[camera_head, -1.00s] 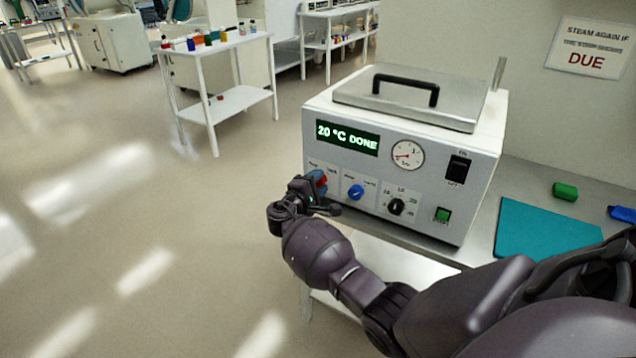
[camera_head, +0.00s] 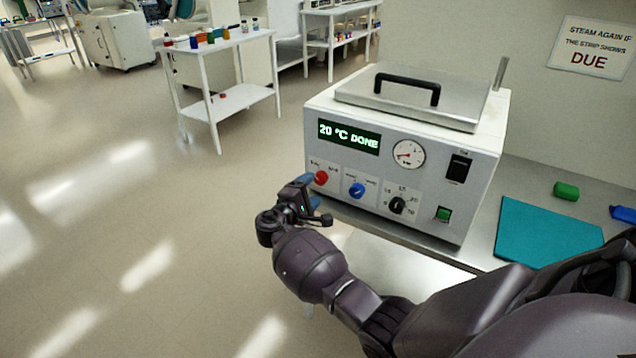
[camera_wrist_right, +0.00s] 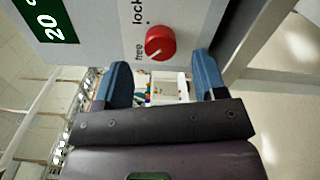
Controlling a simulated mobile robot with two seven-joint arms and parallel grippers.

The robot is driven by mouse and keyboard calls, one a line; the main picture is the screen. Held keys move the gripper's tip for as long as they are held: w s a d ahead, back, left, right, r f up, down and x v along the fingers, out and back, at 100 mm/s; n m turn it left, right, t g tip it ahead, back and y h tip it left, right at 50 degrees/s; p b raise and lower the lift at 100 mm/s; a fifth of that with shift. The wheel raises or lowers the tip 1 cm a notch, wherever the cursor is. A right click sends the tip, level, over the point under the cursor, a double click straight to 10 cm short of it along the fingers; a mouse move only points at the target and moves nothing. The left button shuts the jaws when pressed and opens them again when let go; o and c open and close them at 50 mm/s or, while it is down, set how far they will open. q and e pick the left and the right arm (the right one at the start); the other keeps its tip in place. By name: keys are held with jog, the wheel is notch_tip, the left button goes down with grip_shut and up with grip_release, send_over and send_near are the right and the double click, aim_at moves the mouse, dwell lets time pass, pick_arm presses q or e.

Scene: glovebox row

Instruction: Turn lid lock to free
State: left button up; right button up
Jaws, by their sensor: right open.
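The lid lock is a red round knob (camera_head: 321,177) at the lower left of the front panel of a white box-shaped steriliser (camera_head: 460,200). In the right wrist view the red knob (camera_wrist_right: 160,42) shows beside the words "lock" and "free", its white mark toward "free". My right gripper (camera_head: 309,193) is open and empty, just left of and below the knob, apart from it. Its blue fingertips (camera_wrist_right: 163,78) stand apart in the wrist view, with the knob beyond them. The grey lid (camera_head: 410,97) with a black handle is down. My left gripper is not in view.
The panel also has a blue knob (camera_head: 357,190), a black dial (camera_head: 397,206), a black switch (camera_head: 459,167), a green button (camera_head: 443,214) and a display (camera_head: 348,136) reading "20 °C DONE". A teal mat (camera_head: 545,235) lies on the bench right. Open floor is left.

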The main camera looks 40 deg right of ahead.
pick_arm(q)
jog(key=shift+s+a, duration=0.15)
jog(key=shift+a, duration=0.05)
pick_arm(e)
jog(key=v, duration=0.6)
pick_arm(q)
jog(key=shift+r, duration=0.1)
pick_arm(e)
jog(key=w+a+t+y, duration=0.5)
jog(key=a+y, duration=0.1)
jog(key=y, duration=0.2)
jog(key=s+a+f+m+t+y, duration=0.2)
jog(key=s+a+y, duration=0.2)
jog(key=s+y, duration=0.3)
pick_arm(q)
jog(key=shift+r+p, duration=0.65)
jog(key=shift+p, duration=0.35)
pick_arm(e)
jog(key=s+d+f+m+g, duration=0.1)
jog(key=s+f, duration=0.2)
jog(key=s, duration=0.8)
jog(key=s+d+f+m+g+y, duration=0.1)
jog(key=s+f, duration=0.3)
jog(key=s, duration=0.7)
jog(key=s+d+f+m+g, duration=0.1)
jog(key=s+f+m, duration=0.1)
jog(key=s, duration=0.9)
jog(key=shift+f+m+y, duration=0.3)
jog(key=shift+f, duration=0.35)
